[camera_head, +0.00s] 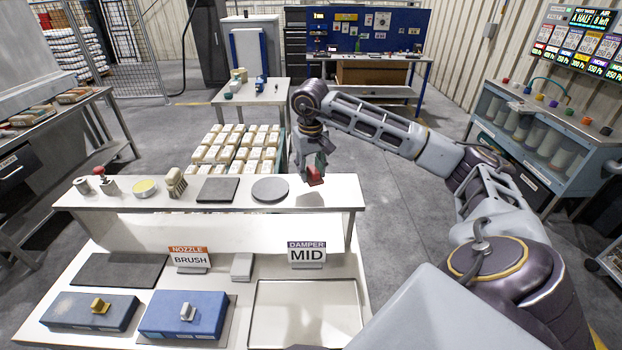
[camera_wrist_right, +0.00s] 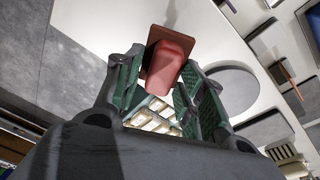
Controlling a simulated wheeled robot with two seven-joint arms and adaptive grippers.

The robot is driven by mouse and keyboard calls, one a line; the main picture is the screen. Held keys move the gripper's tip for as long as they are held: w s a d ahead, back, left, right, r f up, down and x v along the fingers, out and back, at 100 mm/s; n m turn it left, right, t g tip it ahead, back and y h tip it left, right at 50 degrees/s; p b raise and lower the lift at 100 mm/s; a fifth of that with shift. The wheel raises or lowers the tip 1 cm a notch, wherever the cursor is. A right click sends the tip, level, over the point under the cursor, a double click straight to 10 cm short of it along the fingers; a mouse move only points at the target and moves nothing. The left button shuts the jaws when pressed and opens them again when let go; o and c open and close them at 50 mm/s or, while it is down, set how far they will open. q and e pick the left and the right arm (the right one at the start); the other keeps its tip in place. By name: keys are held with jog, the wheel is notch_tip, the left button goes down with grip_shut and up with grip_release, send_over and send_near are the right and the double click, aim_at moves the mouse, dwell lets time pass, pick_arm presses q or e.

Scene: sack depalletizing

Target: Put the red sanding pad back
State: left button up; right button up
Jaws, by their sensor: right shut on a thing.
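The red sanding pad (camera_head: 315,176) is in my right gripper (camera_head: 311,160), above the right end of a raised white shelf (camera_head: 338,190). In the right wrist view the red pad (camera_wrist_right: 168,62) sits between the green-lined fingers of the right gripper (camera_wrist_right: 160,75), with the white shelf behind it. A dark patch shows on the shelf below the pad; I cannot tell whether it is shadow. Whether the pad touches the shelf is not clear. My left gripper is not in view.
A round grey disc (camera_head: 270,189), a dark square pad (camera_head: 218,189), a brush (camera_head: 176,182) and a yellow-topped tin (camera_head: 145,188) stand along the shelf. Below are blue boxes (camera_head: 180,314), an empty tray (camera_head: 305,312) and signs. Stacked sacks (camera_head: 238,150) lie behind.

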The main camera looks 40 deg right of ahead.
aim_at(311, 178)
jog(key=shift+f, duration=0.15)
jog(key=shift+f, duration=1.75)
jog(key=shift+f, duration=0.1)
jog(key=o, duration=1.3)
jog(key=shift+o, duration=0.2)
jog(key=shift+s+a+r, duration=0.2)
jog(key=shift+r, duration=1.85)
jog(key=shift+s+a+r, duration=0.15)
jog(key=shift+r, duration=1.85)
jog(key=shift+s+a+r, duration=0.2)
jog(key=shift+r, duration=1.85)
